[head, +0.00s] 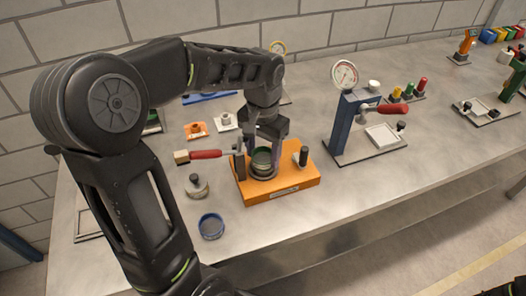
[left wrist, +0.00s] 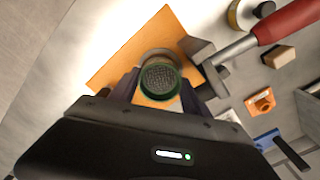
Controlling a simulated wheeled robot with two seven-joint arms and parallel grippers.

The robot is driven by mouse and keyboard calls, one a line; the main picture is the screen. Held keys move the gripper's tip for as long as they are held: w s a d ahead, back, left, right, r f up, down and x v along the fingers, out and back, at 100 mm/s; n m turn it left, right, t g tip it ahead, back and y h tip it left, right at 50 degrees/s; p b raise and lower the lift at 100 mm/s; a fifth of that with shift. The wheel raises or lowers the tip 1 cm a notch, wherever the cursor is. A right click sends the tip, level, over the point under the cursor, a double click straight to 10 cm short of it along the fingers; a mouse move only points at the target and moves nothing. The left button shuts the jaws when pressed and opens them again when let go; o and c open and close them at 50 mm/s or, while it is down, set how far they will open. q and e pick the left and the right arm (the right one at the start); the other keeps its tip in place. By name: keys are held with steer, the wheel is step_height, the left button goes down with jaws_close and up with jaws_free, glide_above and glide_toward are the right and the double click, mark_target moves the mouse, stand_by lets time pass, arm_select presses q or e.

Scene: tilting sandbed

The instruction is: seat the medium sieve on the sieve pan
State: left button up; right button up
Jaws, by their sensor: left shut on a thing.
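A green-rimmed sieve with grey mesh (head: 261,158) is between the fingers of my left gripper (head: 262,150), which is shut on it. It also shows in the left wrist view (left wrist: 160,84), its mesh facing the camera. The grey sieve pan (head: 263,176) stands on an orange base (head: 296,187), directly under the sieve. Its rim shows behind the sieve in the left wrist view (left wrist: 157,53). The sieve is at or just above the pan's mouth; I cannot tell whether they touch. The fingers hide part of both.
A red-handled lever (head: 205,154) reaches to the base's left side, and a black knob (head: 303,152) is at its right. A blue ring (head: 211,226) and a knobbed round piece (head: 196,186) lie left. A blue gauge stand (head: 350,125) stands right. The front table is clear.

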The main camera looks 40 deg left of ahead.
arm_select(q)
steer(key=shift+f+b, duration=0.35)
steer(key=shift+f, duration=0.1)
stand_by(0.4)
steer(key=o, duration=1.5)
steer(key=shift+c, duration=0.2)
steer(key=shift+r, duration=0.15)
step_height(320, 180, up, 8)
steer(key=shift+f+b, duration=0.25)
steer(key=shift+b, duration=0.2)
